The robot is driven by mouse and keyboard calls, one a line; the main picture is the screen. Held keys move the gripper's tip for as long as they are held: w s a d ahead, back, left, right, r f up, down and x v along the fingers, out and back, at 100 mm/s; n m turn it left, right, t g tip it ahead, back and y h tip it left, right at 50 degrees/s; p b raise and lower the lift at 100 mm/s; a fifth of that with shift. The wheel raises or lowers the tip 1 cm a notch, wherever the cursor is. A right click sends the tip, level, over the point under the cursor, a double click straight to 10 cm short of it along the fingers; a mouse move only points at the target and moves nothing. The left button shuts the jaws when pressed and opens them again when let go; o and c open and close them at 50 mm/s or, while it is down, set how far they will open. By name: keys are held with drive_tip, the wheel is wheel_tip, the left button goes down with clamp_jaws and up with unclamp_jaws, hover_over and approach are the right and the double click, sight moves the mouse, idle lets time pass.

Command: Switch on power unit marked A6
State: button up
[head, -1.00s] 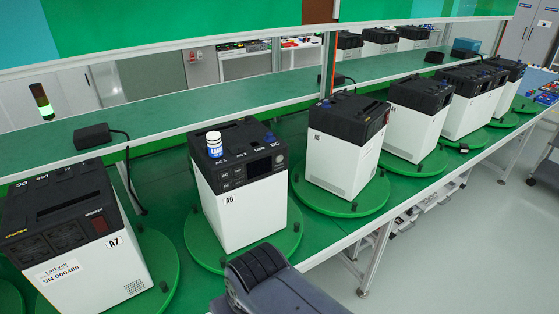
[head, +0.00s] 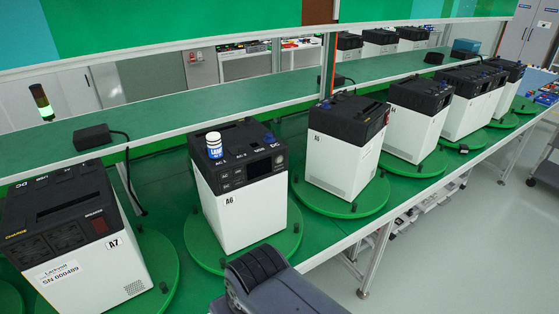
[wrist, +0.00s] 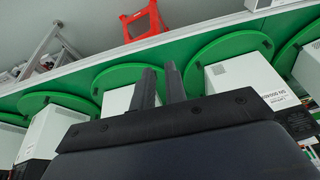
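The power unit marked A6 (head: 238,215) is a white box with a black top, upright on a green turntable (head: 290,240) in the middle left of the head view. Its black panel has a small display (head: 258,167) and sockets facing right-front. A small white and blue bottle (head: 214,146) stands on its top at the left, and a blue part (head: 270,139) sits near the DC mark. Whether any light is on is too small to tell. My gripper (wrist: 160,75) shows two dark fingers with a narrow empty gap, apart from the units. Which unit is A6 in the wrist view is unclear.
Unit A7 (head: 70,235) stands at the left, and another unit (head: 345,148) stands to the right, with several more beyond. A green shelf (head: 200,112) runs behind above the turntables, holding a black adapter (head: 93,137) with a cable. Grey floor (head: 440,260) is free at the front right.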

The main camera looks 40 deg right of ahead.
clamp_jaws()
idle(0.9)
